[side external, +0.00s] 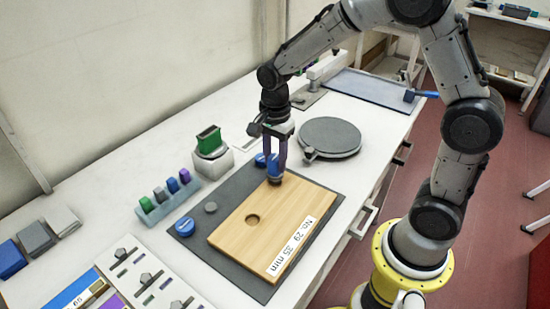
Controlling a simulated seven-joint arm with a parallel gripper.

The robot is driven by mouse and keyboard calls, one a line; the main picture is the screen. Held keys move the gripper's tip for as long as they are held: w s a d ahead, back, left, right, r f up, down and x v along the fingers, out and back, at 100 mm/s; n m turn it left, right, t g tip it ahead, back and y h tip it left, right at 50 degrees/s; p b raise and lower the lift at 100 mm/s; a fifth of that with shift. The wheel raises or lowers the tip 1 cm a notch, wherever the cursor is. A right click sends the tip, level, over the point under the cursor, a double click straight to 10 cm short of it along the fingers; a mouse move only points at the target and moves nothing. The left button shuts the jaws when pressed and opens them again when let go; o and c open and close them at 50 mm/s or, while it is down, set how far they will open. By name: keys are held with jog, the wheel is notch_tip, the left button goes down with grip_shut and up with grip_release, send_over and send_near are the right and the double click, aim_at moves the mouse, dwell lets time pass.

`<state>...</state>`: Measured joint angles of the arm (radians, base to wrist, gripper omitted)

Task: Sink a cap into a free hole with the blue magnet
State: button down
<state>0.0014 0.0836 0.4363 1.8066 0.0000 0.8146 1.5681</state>
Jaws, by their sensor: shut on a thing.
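My gripper (277,160) points down over the far corner of the wooden board (238,238). It is shut on a small blue piece, which looks like the blue magnet (274,176), at or just above the board's surface. Whether a cap or a hole lies under it is hidden. One open round hole (252,218) shows in the board. A round blue piece (185,227) and a small grey disc (210,208), perhaps a cap, lie on the dark mat (262,291) left of the board. Another blue piece (260,160) shows just behind my gripper.
A pale blue rack (170,204) holds several coloured blocks at the left. A white stand with a green block (209,141) is behind it. A round grey plate (330,137) sits right of my gripper. Panels with levers (145,279) lie front left. Drawer handles stick out at the table's right edge.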

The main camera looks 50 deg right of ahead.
jog(key=shift+f, duration=0.9)
dwell(1.6)
jog(key=shift+s, duration=0.3)
dwell(0.4)
jog(key=shift+w+r, duration=0.1)
jog(key=shift+r, duration=3.45)
